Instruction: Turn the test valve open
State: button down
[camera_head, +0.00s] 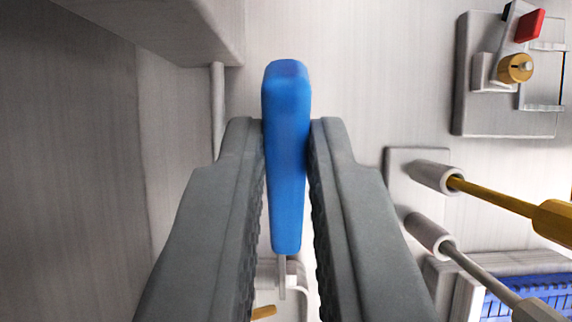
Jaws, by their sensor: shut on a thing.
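A blue handle (286,160), long and flat with rounded ends, stands lengthwise in the middle of the view. I take it to be the test valve's lever. My gripper (287,145) is shut on it, with one dark grey finger against each side. The handle's upper end shows beyond the fingertips. A thin metal stem and a pale fitting (293,275) show below the handle's lower end, between the fingers. The rest of the valve body is hidden by the fingers.
At upper right, a grey plate (475,105) carries a brass knob (515,68) and a red block (529,25). At right, a yellow-handled tool (490,197) and a grey one (470,267) sit in white sockets. A blue ribbed item (540,295) lies lower right. A grey wall (70,170) stands left.

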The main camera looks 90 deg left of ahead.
jog(key=c, duration=1.4)
grip_release()
jog(key=shift+c, duration=0.2)
jog(key=shift+r, duration=0.1)
jog(key=v, duration=1.7)
jog(key=shift+a, duration=0.15)
